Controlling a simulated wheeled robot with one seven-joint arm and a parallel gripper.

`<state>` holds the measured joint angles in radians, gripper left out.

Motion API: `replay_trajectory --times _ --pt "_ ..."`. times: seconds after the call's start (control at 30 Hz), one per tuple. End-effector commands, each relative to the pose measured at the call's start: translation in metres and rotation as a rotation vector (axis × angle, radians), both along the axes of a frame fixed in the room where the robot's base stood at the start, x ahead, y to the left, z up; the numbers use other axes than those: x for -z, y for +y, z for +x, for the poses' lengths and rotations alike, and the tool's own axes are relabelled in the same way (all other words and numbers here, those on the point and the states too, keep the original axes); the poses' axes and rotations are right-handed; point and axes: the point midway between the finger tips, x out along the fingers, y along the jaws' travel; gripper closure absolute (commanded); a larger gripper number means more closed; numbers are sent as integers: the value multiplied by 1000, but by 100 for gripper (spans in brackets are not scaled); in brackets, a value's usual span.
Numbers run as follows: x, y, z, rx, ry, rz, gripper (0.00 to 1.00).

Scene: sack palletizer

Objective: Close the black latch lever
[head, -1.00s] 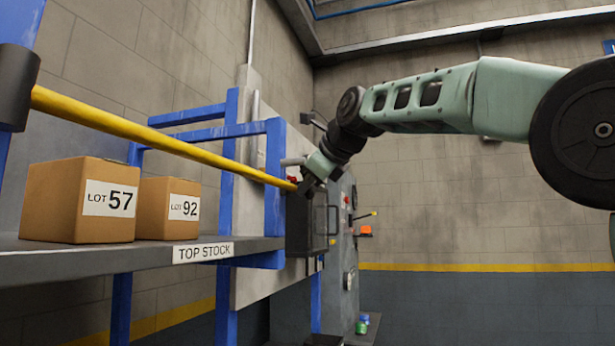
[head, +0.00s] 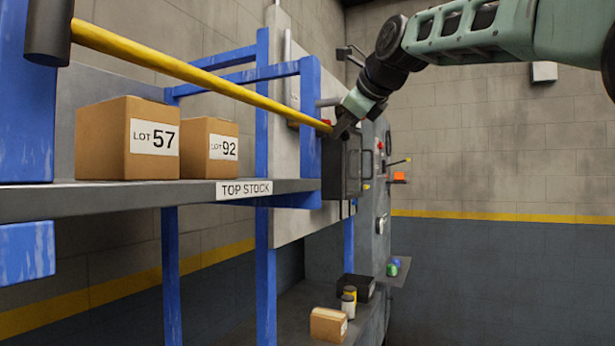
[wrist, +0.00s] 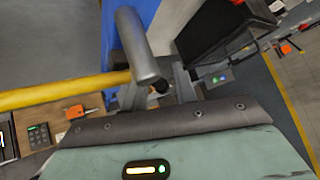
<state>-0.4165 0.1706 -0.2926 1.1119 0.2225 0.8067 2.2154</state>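My gripper (head: 342,128) is at the far end of the yellow bar (head: 205,78), in front of a dark box on the wall panel. In the wrist view, the fingers (wrist: 157,93) stand apart around a small dark part. A grey cylindrical handle (wrist: 138,45) rises just beyond them; it also shows beside my gripper in the head view (head: 328,102). The yellow bar reaches the left finger. I cannot tell whether the fingers grip or touch anything. No part is clearly the black latch lever; it may be hidden at the fingers.
A grey shelf (head: 110,203) marked TOP STOCK holds two cartons, LOT 57 (head: 126,140) and LOT 92 (head: 208,148). Blue posts (head: 265,270) stand below it. The dark box (head: 345,170) has a handle. A lower bench (head: 300,305) holds small items.

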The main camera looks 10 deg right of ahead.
Motion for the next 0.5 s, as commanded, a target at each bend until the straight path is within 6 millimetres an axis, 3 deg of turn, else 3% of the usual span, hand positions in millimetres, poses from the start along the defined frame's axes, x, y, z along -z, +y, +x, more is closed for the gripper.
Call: replay_trajectory --times 0.23,0.5 --pt "6 2 2 -5 -32 -29 67" --pt "2 -3 8 -4 -218 -163 67"
